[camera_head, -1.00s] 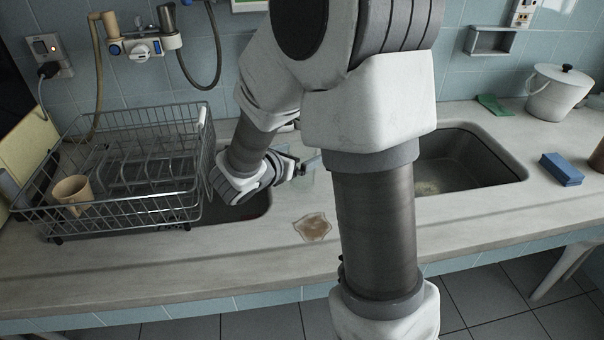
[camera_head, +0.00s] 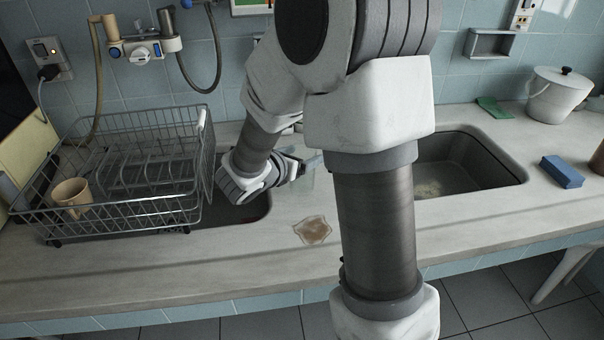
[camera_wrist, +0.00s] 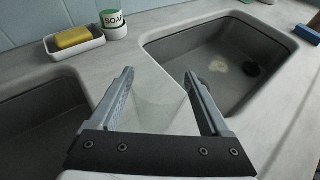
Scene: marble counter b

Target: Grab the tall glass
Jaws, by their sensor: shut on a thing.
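The tall glass (camera_wrist: 160,102) is clear and faint. In the wrist view it stands between the two fingers of my gripper (camera_wrist: 157,98), which are shut on it from both sides. In the head view my gripper (camera_head: 312,164) reaches rightward over the counter between the two sinks, and the glass (camera_head: 303,184) shows only as a pale shape beside it. My arm hides part of that area, and the glass's base is hard to make out.
A wire dish rack (camera_head: 130,210) with a beige cup (camera_head: 72,196) stands left. A soap cup (camera_wrist: 114,24) and a yellow sponge (camera_wrist: 73,38) in a white dish sit behind.

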